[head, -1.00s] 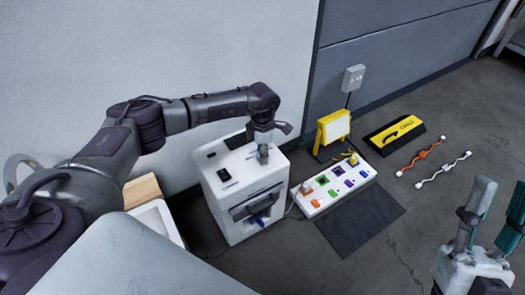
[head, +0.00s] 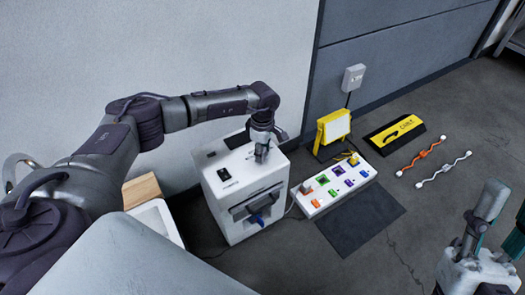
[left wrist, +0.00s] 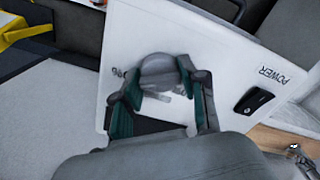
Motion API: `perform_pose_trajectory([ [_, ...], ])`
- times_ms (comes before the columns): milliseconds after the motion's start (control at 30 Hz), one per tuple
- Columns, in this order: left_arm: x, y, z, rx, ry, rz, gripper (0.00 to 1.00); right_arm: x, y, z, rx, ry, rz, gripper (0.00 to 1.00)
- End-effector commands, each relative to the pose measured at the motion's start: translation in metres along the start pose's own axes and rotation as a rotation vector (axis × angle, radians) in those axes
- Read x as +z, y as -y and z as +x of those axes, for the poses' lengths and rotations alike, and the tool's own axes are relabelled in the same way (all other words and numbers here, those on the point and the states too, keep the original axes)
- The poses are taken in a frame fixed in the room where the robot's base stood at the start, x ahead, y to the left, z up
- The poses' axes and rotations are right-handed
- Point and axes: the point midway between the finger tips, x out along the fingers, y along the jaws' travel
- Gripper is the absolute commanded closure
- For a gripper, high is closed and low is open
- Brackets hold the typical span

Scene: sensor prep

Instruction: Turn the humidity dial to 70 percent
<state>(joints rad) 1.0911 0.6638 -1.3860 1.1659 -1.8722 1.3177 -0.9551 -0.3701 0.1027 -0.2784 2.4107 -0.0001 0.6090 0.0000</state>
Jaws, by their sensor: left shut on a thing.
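A white box-shaped machine (head: 228,186) stands on the floor below my left arm. My left gripper (head: 262,154) points down at its top, near the right edge. In the left wrist view, a round grey dial (left wrist: 160,70) sits on the white top between my left fingers (left wrist: 158,95), which are shut on it. Part of the lettering beside the dial is covered, so I cannot read its setting. My right gripper (head: 503,228) is at the right edge, open and empty, away from the machine.
A white panel with coloured blocks (head: 338,185), a yellow lamp (head: 333,127) and a dark mat (head: 360,222) lie right of the machine. A power switch (left wrist: 254,101) is on the machine's top.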

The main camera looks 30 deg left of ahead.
Motion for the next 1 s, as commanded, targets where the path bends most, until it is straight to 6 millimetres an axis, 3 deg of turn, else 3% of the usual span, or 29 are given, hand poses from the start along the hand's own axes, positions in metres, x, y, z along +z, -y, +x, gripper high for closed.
perform_pose_trajectory([
  [333,0.0,0.0,0.0,0.001,-0.001,0.004,0.92,0.001,0.0,-0.001,0.0,0.005,0.001,0.6],
  [367,0.0,0.0,0.0,0.001,-0.001,0.004,0.54,0.001,0.0,-0.001,0.001,0.006,0.001,0.6],
  [500,0.0,0.0,0.0,0.001,-0.001,0.004,0.32,0.002,0.0,-0.002,0.002,0.011,0.002,0.6],
  [833,0.0,0.0,-0.002,0.001,-0.001,0.003,0.32,0.004,0.0,-0.004,0.004,0.021,0.002,0.6],
  [1000,0.0,-0.001,-0.022,0.004,0.001,0.004,0.32,0.003,0.0,-0.003,0.003,0.016,0.002,0.6],
])
